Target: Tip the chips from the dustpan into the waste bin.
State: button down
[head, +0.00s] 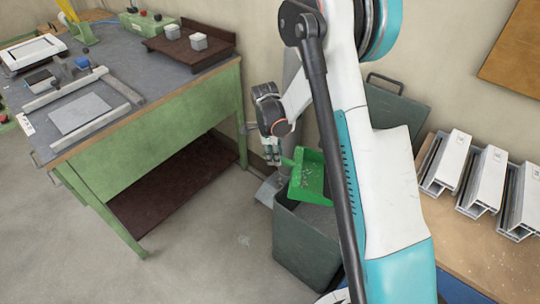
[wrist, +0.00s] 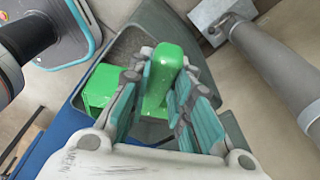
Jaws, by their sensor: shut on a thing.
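In the wrist view my gripper (wrist: 165,105) is shut on the dustpan's green handle (wrist: 163,75), and part of the green pan (wrist: 101,85) shows at left behind a finger. The dark grey-green waste bin (head: 303,248) stands open on the floor below the dustpan, its lid (head: 394,108) raised at the back. My arm hides the bin's right side.
A green workbench (head: 150,135) with a clamp frame and grey plate stands at left. A wooden table (head: 500,225) with several white profiles is at right. A grey post base (head: 268,188) stands beside the bin. The floor between bench and bin is clear.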

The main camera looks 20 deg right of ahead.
jog(key=shift+s+d+r+t+y+p, duration=0.3)
jog(key=shift+d+r+y+p, duration=0.25)
jog(key=shift+r, duration=0.2)
jog(key=shift+s+d+r+t+y+p, duration=0.2)
jog(key=shift+s+d+r+y+p, duration=0.2)
jog(key=shift+d+r, duration=0.25)
jog(key=s+d+r+t+y+b, duration=0.1)
jog(key=s+d+r+t+y, duration=0.1)
jog(key=d, duration=0.7)
jog(key=s+d+r+t+y+b, duration=0.2)
jog(key=s+d+r+t+y, duration=0.1)
jog(key=s+d+y, duration=0.4)
jog(key=v, duration=0.3)
jog(key=shift+d, duration=0.25)
jog(key=shift+s, duration=0.15)
